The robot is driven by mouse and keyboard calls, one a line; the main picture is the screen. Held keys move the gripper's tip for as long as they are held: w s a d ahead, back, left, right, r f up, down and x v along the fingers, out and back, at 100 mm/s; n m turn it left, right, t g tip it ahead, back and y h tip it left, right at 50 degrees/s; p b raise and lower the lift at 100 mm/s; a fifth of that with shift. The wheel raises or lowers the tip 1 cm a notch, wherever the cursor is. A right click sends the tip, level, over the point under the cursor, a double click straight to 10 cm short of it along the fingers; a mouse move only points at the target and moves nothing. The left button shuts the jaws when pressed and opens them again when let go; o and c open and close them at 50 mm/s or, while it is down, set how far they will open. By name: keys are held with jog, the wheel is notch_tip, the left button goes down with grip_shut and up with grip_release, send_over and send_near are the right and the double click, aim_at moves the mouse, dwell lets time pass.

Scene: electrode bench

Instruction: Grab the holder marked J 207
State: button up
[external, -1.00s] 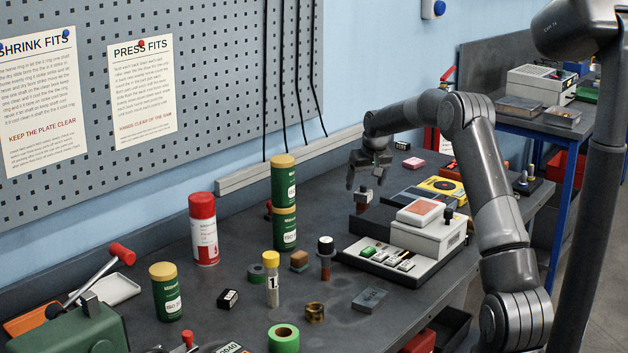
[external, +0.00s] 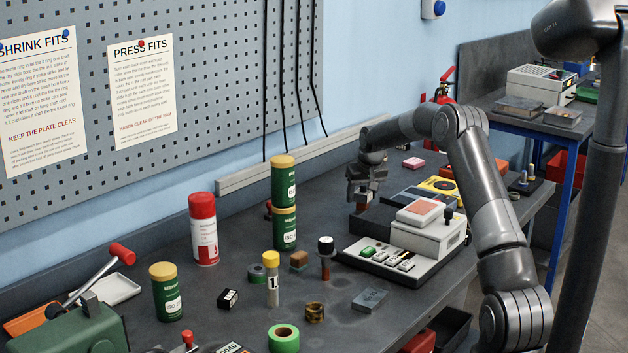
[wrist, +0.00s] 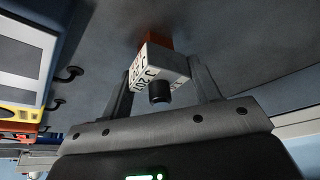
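The holder marked J 207 (wrist: 160,68) shows in the wrist view as a white block with black lettering, a black round knob facing me and an orange-brown part beyond it. My gripper (wrist: 163,78) has one finger on each side of the white block, very close to it. Whether the fingers press on it cannot be made out. In the external view my gripper (external: 364,190) is low at the back of the bench, around the holder, whose brownish lower part (external: 361,206) shows just below the fingers. The holder looks upright.
A white-and-grey instrument (external: 428,235) and a yellow device (external: 440,186) stand right of the gripper. Green cans (external: 284,205), a red spray can (external: 203,230) and a black-capped holder (external: 326,258) stand to the left and front. A wall rail (external: 290,165) runs behind.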

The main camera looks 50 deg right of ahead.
jog(key=c, duration=0.8)
jog(key=shift+r, duration=0.1)
